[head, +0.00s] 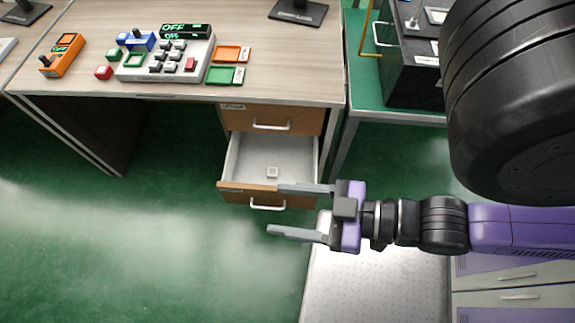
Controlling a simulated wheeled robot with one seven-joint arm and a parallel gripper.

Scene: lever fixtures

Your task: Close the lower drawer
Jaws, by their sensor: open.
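The lower drawer (233,188) of the wooden desk is pulled out, and its white inside shows. A small pale block (272,172) lies in it. Its front carries a light bar handle (267,207). The upper drawer (287,118) above it is shut. My gripper (285,211) is open and empty, with its two grey fingers pointing left. In the picture, the upper finger overlaps the right part of the lower drawer's front edge, and the other finger is over the floor below. I cannot tell whether the finger touches the drawer.
The desk top (75,80) holds a grey control panel (168,60), an orange lever box (62,55) and coloured switches. A green-topped table (365,95) with a black box (410,70) stands to the right. Green floor (150,235) is clear at left.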

